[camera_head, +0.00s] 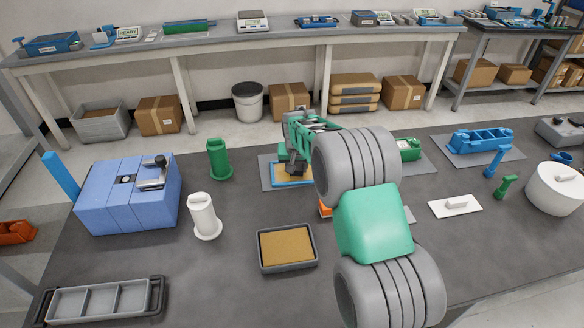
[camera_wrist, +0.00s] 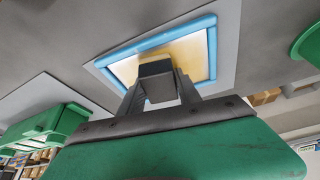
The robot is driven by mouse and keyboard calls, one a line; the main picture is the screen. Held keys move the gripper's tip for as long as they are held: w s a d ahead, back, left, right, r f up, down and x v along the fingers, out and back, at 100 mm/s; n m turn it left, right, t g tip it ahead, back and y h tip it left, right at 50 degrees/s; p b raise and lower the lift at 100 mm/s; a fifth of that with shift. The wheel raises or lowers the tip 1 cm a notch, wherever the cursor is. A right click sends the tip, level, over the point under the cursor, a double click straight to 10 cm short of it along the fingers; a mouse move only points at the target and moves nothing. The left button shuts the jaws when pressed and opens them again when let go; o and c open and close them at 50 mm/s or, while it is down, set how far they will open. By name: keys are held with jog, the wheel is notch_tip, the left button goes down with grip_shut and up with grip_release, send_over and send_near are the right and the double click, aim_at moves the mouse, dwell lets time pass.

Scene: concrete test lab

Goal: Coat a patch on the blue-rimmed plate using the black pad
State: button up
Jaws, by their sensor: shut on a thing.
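The blue-rimmed plate (camera_head: 281,183) lies on a grey mat (camera_head: 266,170) on the dark table, partly hidden behind my gripper and arm. In the wrist view its blue rim (camera_wrist: 212,48) frames a face that is tan in the middle and right and whitish toward the left edge (camera_wrist: 125,70). My gripper (camera_head: 297,160) is over the plate. In the wrist view my gripper (camera_wrist: 160,95) is shut on the black pad (camera_wrist: 156,80), which sits in front of the tan area. I cannot tell whether the pad touches the plate.
A tray with a tan fill (camera_head: 287,268) stands in front. A green cylinder (camera_head: 219,160), a white cylinder (camera_head: 203,215) and a blue box (camera_head: 125,195) are to the left. A white plate with a handle (camera_head: 455,208) and a white pot (camera_head: 556,188) are to the right.

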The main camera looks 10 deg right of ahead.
jog(key=shift+s, duration=0.1)
jog(key=shift+r+p, duration=1.4)
jog(key=shift+r, duration=1.5)
jog(key=shift+r+p, duration=0.6)
jog(key=shift+r, duration=0.95)
